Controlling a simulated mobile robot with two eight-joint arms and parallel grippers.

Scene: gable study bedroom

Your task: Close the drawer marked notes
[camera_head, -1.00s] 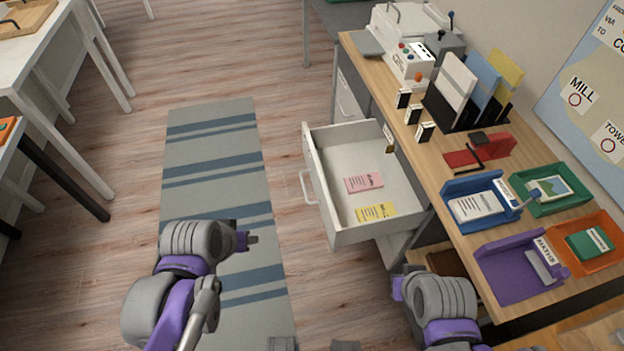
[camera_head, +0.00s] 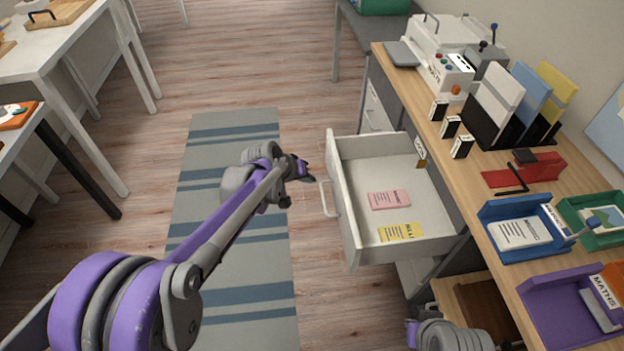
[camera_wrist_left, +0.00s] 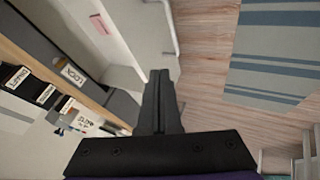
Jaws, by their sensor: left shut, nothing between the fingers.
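A white drawer (camera_head: 343,205) stands pulled open from the wooden desk, with a pink card (camera_head: 389,199) and a yellow card (camera_head: 400,232) inside. No "notes" marking is legible on it. Its bar handle (camera_head: 325,198) faces left. My left gripper (camera_head: 306,170) is shut and empty, just left of the drawer front near the handle; I cannot tell whether it touches. In the left wrist view its closed fingers (camera_wrist_left: 160,95) point toward the drawer, whose pink card (camera_wrist_left: 99,24) shows there. My right gripper (camera_head: 412,333) is at the bottom edge, mostly cut off.
The desk (camera_head: 430,135) holds a white machine (camera_head: 447,60), upright files (camera_head: 497,105), a red tool (camera_head: 525,178) and coloured trays, including a blue one (camera_head: 515,256). A striped mat (camera_head: 235,230) lies on clear floor left of the drawer. White tables stand far left.

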